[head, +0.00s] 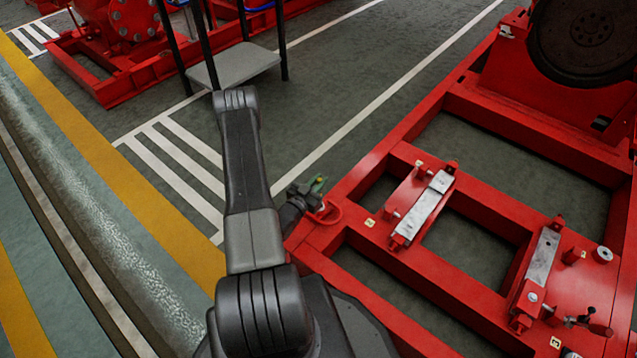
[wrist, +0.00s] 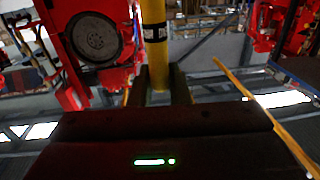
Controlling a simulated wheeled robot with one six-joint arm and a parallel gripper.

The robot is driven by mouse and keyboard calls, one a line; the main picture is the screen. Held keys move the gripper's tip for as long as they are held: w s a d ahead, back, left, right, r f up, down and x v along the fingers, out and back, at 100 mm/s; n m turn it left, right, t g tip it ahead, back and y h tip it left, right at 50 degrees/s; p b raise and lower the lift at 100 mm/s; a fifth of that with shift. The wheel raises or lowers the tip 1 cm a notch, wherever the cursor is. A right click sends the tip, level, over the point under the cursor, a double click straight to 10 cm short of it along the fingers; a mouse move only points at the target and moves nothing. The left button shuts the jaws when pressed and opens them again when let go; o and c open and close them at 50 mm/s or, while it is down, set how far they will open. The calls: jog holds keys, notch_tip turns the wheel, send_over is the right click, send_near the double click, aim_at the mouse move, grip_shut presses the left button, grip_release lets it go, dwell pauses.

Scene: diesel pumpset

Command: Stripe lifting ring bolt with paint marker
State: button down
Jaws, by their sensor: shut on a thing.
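A red lifting ring (head: 331,217) stands at the near left corner of the red base frame in the head view. My gripper (head: 314,190) is beside and partly in front of it, small and dark at the end of my arm. In the wrist view my gripper (wrist: 160,78) is shut on a yellow paint marker (wrist: 153,22) with a black band. The marker runs up out of the top of that view, so its far end is hidden. I cannot tell whether the marker touches the ring. I cannot make out a stripe on the ring.
The red base frame (head: 395,262) with pale mounting plates (head: 424,206) fills the right. A large dark wheel (head: 585,38) is at the upper right. A grey step (head: 235,66) stands beyond my arm. Grey floor with white lines is open in the middle.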

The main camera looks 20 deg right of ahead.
jog(key=shift+r+p, duration=1.15)
jog(key=shift+r, duration=1.35)
